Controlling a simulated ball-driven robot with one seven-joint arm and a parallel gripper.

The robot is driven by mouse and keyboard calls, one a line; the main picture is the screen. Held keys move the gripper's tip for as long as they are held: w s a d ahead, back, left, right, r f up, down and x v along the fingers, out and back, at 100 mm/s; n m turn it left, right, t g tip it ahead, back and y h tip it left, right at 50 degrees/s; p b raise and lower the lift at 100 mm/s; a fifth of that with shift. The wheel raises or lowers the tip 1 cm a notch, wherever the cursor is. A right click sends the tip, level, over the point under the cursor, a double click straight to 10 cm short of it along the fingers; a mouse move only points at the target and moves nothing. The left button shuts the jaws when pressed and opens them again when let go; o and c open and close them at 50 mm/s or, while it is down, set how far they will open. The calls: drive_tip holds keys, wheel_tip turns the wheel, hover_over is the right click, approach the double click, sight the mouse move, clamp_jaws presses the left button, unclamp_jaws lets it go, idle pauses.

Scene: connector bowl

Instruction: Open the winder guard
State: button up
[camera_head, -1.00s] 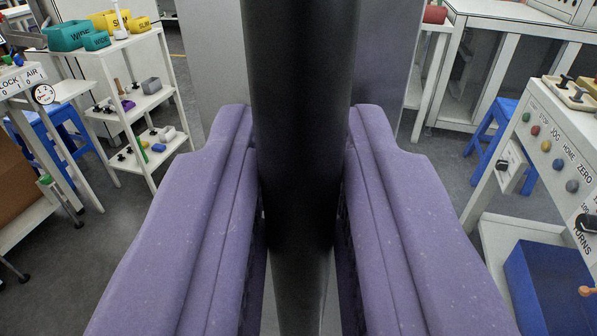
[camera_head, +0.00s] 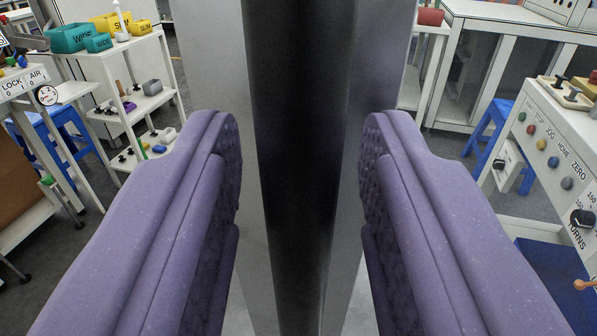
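A thick dark vertical bar (camera_head: 300,80) runs down the middle of the view. Behind it stands a smooth grey upright panel (camera_head: 215,70). The panel may be the winder guard and the bar its handle, but I cannot tell for sure. My gripper (camera_head: 300,165) has two purple padded fingers, one on each side of the bar. The fingers are open, with a narrow gap between each finger and the bar. The bar and fingers hide the middle of the panel and whatever lies behind it.
At the right is a white control panel (camera_head: 530,150) with coloured buttons and a turns dial (camera_head: 582,218), with a blue surface (camera_head: 550,262) below it. A blue stool (camera_head: 497,135) stands behind. At the left is a white shelf rack (camera_head: 135,80) with small parts. Grey floor lies between.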

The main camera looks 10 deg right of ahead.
drive_tip(key=p+v, duration=0.1)
drive_tip(key=v, duration=0.6)
drive_tip(key=shift+s+p, duration=0.35)
